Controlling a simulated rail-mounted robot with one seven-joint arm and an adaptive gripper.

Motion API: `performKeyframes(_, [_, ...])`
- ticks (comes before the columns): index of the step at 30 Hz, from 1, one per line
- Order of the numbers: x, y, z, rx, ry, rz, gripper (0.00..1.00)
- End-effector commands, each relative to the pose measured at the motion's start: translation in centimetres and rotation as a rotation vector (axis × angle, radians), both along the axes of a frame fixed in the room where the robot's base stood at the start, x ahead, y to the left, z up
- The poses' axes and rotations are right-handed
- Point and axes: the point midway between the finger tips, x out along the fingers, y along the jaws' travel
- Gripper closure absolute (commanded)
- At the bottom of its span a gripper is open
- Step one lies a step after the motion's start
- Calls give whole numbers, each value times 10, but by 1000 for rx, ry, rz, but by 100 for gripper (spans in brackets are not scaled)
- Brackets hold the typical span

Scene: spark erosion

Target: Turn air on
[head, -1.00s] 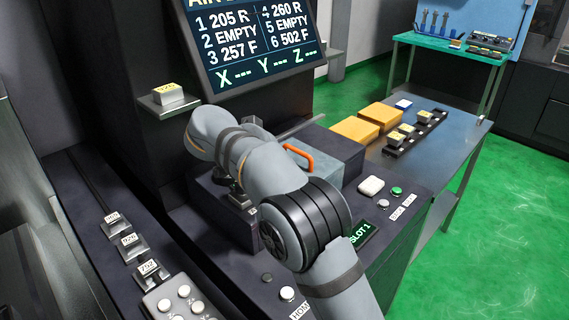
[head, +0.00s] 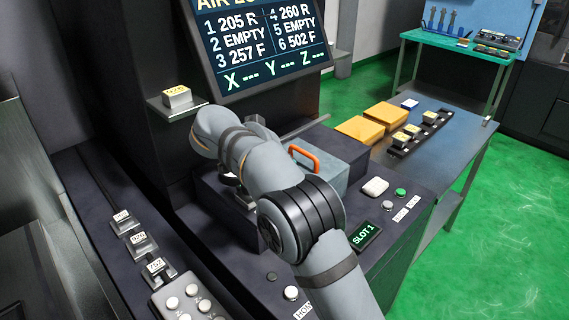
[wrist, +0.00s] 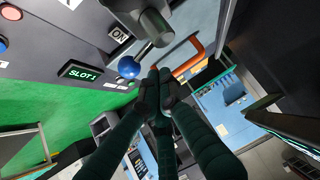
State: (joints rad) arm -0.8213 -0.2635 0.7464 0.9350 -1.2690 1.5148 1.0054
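In the wrist view a lever with a blue ball knob (wrist: 128,67) sticks out from a grey hub (wrist: 150,26). In the head view my arm hides the lever and most of the gripper. The screen (head: 262,45) above has its top line cut off; only the start, "AIR", is partly readable.
A grey box with an orange handle (head: 303,158) stands close to my arm. A SLOT 1 display (head: 366,236), a green button (head: 400,192) and a white button (head: 291,293) are on the console. A shelf (head: 178,111) with a labelled block juts out at left.

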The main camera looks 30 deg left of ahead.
Motion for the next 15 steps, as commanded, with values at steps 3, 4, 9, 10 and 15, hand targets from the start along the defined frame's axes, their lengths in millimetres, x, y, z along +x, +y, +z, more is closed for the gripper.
performKeyframes(3, [17,-8,16,1,-2,-9,100])
performKeyframes(4, [21,-9,19,1,-1,-11,100])
performKeyframes(9, [-5,1,39,5,-3,-3,100])
performKeyframes(10, [-10,2,44,5,-3,-3,100])
performKeyframes(15, [-32,7,65,3,-2,-6,100])
